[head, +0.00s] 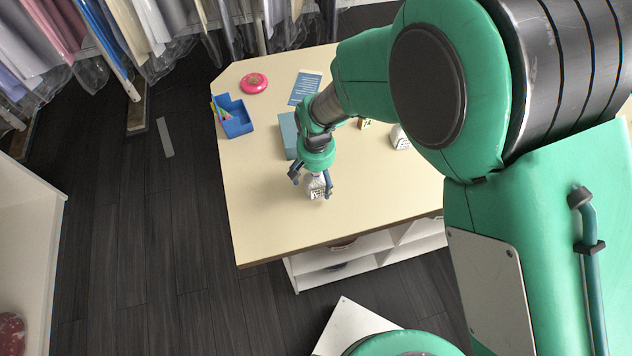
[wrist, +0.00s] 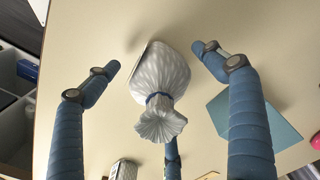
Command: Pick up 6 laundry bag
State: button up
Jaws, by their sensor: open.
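A small white patterned bag (head: 316,187) tied with a blue band stands on the cream table (head: 260,225). It shows larger in the wrist view (wrist: 160,80), with its gathered neck toward the camera. My gripper (head: 312,180) is above and around the bag, with its blue fingers spread. In the wrist view my gripper's fingertips (wrist: 155,55) are on either side of the bag with gaps to it. A second white bag-like item (head: 400,138) stands farther right on the table, partly hidden by my arm; I cannot read its marking.
A blue bin (head: 234,117) with pens, a pink round object (head: 253,83) and a blue printed card (head: 305,88) lie toward the table's far left. The front left tabletop is clear.

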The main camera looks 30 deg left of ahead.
dwell(0.5)
jog(key=c, duration=1.4)
jog(key=shift+r, duration=0.15)
jog(key=shift+r, duration=0.6)
notch_tip(320, 180, up, 2)
jog(key=shift+r, duration=0.15)
jog(key=s+d, duration=0.3)
jog(key=d, duration=0.1)
jog(key=s+d, duration=0.4)
jog(key=s+d+r, duration=0.1)
jog(key=s+d, duration=0.2)
jog(key=shift+s+d+r, duration=0.1)
jog(key=shift+s+d, duration=0.3)
